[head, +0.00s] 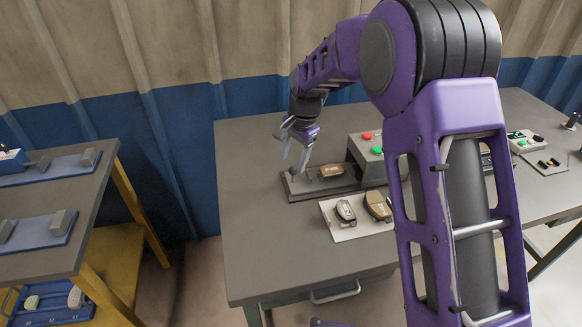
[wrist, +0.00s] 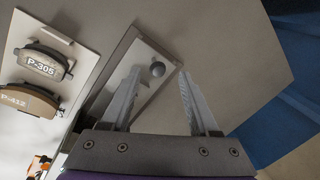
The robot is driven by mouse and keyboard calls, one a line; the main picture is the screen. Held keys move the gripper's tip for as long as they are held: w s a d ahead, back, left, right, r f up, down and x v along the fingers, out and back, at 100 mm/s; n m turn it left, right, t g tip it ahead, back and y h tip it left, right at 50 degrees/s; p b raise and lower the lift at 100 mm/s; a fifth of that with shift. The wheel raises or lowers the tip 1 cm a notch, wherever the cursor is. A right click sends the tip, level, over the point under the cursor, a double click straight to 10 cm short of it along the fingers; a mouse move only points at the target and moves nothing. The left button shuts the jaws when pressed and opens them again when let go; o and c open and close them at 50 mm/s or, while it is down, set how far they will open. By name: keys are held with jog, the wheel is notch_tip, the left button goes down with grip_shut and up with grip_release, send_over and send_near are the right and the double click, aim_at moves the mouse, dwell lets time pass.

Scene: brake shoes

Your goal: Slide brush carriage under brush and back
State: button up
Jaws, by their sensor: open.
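The brush machine (head: 364,152) is a grey box with a red and a green button on the table; its brush is hidden. A dark grey track (head: 320,192) runs out of it to the left. A brown brake pad (head: 331,170) lies on the carriage on this track. In the wrist view, the carriage plate (wrist: 140,102) carries a dark round knob (wrist: 157,69). My gripper (head: 294,164) is open above the track's left end. In the wrist view the knob shows between my two fingertips (wrist: 160,73); contact cannot be told.
A white sheet (head: 345,232) with two brake pads, marked P-305 (wrist: 45,65) and P-412 (wrist: 25,103), lies in front of the track. A control box (head: 524,140) stands at the right. A separate bench (head: 55,190) with blue trays is at the left. The table's left part is clear.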

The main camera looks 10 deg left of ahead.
jog(key=p+v, duration=0.1)
jog(key=v, duration=1.1)
jog(key=shift+a, duration=0.1)
